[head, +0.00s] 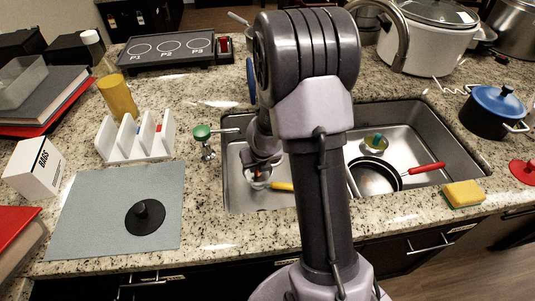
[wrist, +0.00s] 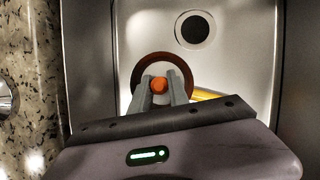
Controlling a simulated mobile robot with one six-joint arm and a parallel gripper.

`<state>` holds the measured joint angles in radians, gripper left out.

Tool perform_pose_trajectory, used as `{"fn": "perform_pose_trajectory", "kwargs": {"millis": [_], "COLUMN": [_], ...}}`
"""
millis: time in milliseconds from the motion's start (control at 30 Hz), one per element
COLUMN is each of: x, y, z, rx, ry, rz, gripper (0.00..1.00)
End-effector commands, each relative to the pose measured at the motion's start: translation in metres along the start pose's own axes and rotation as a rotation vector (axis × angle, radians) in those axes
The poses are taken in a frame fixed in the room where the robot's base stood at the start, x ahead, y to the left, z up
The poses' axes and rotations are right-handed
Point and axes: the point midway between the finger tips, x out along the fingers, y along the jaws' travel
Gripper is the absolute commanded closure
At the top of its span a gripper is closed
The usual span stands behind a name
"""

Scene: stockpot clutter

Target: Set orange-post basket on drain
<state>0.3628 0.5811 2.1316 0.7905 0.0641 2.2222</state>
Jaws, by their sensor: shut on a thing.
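The orange-post basket (wrist: 137,69) shows in the wrist view as a round brown-rimmed disc with an orange post (wrist: 158,84) at its centre. My gripper (wrist: 159,88) is shut on that post, one grey finger on each side. The dark round drain (wrist: 195,29) lies beyond the basket, up and to the right in the wrist view, uncovered. In the head view my gripper (head: 259,168) points down into the left sink basin, with the basket (head: 258,184) under it. The height of the basket above the basin floor is hard to tell.
A yellow handle (head: 282,186) lies in the left basin (head: 236,196), beside the basket. The right basin holds a red-handled pan (head: 374,178) and a green-topped round piece (head: 374,143). A green-topped piece (head: 201,132) stands left of the sink. A yellow sponge (head: 463,194) lies right.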

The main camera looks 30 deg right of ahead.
Motion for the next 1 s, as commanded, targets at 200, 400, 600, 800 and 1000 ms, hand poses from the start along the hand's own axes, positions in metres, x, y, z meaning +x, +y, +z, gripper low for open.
{"fn": "perform_pose_trajectory", "kwargs": {"millis": [200,400,600,800,1000], "x": [0.023,0.041,0.056,0.081,0.079], "y": [-0.051,-0.075,-0.085,-0.085,-0.084], "z": [0.052,0.075,0.08,0.07,0.07], "rx": [0.001,-0.001,-0.002,-0.002,-0.002], "ry": [0.0,0.0,0.002,0.0,0.0], "rz": [-0.001,0.001,0.001,0.001,0.001], "gripper": [1.0,1.0,1.0,1.0,1.0]}}
